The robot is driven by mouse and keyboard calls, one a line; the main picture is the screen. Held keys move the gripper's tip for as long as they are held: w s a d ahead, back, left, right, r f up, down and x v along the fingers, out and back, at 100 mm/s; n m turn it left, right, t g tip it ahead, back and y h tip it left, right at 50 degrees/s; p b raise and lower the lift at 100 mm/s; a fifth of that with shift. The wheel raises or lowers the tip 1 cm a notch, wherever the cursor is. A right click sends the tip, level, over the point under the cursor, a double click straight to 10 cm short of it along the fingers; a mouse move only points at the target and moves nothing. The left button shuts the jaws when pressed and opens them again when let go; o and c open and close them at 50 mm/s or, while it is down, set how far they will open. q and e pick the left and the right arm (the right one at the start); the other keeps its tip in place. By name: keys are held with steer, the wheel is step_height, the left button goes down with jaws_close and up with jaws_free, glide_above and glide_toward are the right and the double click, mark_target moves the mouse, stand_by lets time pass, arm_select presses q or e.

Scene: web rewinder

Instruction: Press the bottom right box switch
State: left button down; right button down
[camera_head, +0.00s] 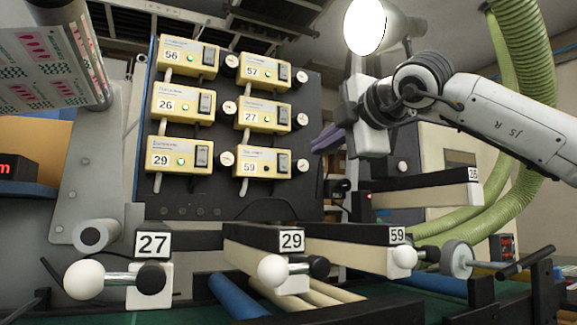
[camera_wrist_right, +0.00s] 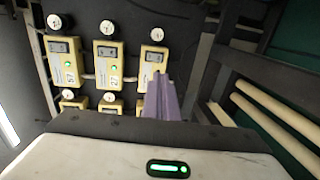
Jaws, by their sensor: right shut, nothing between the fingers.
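The bottom right box (camera_head: 254,164) is yellow and labelled 59, with a dark rocker switch (camera_head: 283,162) at its right end. Its small lamp looks dark. In the right wrist view the same box (camera_wrist_right: 145,75) appears turned sideways, its switch (camera_wrist_right: 154,56) in plain view and its lower part partly behind my fingers. My right gripper (camera_head: 327,140) has purple fingers, shut and empty, to the right of the box in the head view and apart from the switch there. The fingers also show in the right wrist view (camera_wrist_right: 162,98). My left gripper is not in view.
Several similar boxes, such as box 27 (camera_head: 263,115) and box 29 (camera_head: 178,155), have lit lamps. A round gauge (camera_head: 303,165) sits beside the bottom right box. Labelled machine arms with white knobs (camera_head: 84,279) stand below. Green hoses (camera_head: 525,60) hang at right.

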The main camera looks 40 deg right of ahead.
steer(key=p, duration=0.6)
glide_toward(284, 169)
steer(key=x, duration=0.5)
steer(key=shift+w+d+r, duration=0.1)
steer(key=shift+w+r, duration=0.05)
steer(key=shift+w+d, duration=0.2)
steer(key=shift+w, duration=0.35)
